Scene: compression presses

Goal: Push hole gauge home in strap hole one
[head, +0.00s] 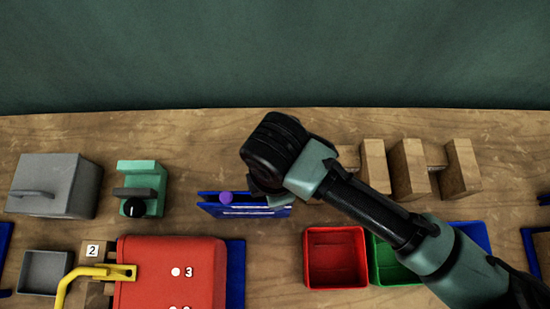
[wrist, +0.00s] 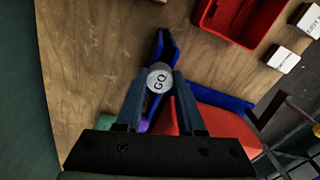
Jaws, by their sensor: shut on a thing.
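My gripper (wrist: 160,88) is shut on the hole gauge (wrist: 158,77), a grey round piece whose end face reads "GO". In the wrist view it sits between the two fingertips, above a narrow blue tray (wrist: 166,45). In the head view my gripper (head: 266,190) is at the right end of that blue tray (head: 245,211), and the arm hides part of it. I cannot tell whether the gauge touches the tray. The gauge is not distinguishable in the head view. I cannot make out a strap or strap hole one in either view.
A purple ball (head: 225,197) is at the tray's left. A red box (head: 170,270) with a yellow handle (head: 85,280) stands in front. Red (head: 335,284) and green (head: 392,272) bins lie front right. Wooden blocks (head: 410,168) stand behind the arm; a green clamp-like fixture (head: 143,185) is left.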

